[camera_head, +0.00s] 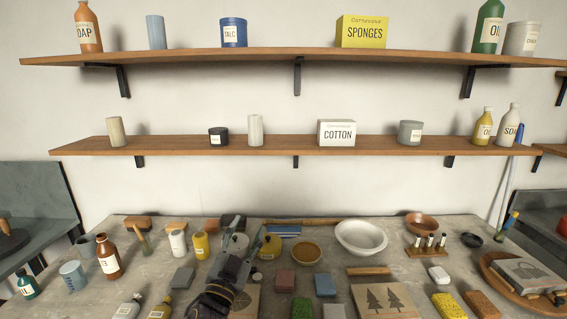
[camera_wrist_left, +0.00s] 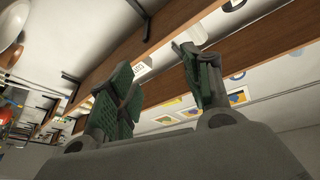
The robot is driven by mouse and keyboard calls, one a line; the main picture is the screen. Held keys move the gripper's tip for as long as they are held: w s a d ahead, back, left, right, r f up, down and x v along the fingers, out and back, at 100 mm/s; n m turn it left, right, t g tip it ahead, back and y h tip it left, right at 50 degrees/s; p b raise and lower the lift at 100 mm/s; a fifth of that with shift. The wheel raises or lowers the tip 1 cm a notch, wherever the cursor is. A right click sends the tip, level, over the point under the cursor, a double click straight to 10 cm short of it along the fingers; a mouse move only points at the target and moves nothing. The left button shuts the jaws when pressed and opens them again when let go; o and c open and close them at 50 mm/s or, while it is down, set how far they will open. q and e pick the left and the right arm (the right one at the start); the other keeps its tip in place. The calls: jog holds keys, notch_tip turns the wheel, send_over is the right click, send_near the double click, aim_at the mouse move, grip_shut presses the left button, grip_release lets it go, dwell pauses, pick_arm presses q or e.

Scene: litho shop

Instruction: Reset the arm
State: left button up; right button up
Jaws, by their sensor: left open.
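My left gripper (camera_head: 248,229) is in the lower middle of the head view, above the stone-grey worktop (camera_head: 335,281). Its two fingers point up and away toward the wall and stand apart, with nothing held between them. In the left wrist view its green-padded fingers (camera_wrist_left: 162,78) are also spread and empty. The arm and gripper hide part of the worktop, a round pale object behind the fingers and part of a printed block (camera_head: 243,304). My right gripper is in neither view.
A white bowl (camera_head: 361,238), brown bottle (camera_head: 109,258) and several blocks crowd the worktop. The lower shelf (camera_head: 290,147) and upper shelf (camera_head: 270,58) hold containers above.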

pick_arm(q)
jog(key=s+a+f+n+g+y, duration=0.35)
jog(key=a+f, duration=0.25)
jog(key=f, duration=0.4)
jog(key=s+a+f+n+g+y, duration=0.3)
jog(key=s+a+f+g, duration=0.15)
jog(key=f, duration=0.45)
jog(key=s+a+f+g+h, duration=0.1)
jog(key=s+f+g, duration=0.45)
jog(key=s, duration=0.35)
jog(key=s+a+f+g+h, duration=0.1)
jog(key=s+f+g, duration=0.4)
jog(key=s, duration=0.4)
notch_tip(320, 180, down, 34)
jog(key=s, duration=0.2)
jog(key=s+a+f, duration=0.3)
jog(key=s+f, duration=0.7)
jog(key=s, duration=0.1)
jog(key=s+a+f+m+g, duration=0.1)
jog(key=s+a+f, duration=0.2)
jog(key=s+f, duration=0.7)
jog(key=shift+s+y, duration=0.4)
jog(key=shift+y, duration=0.05)
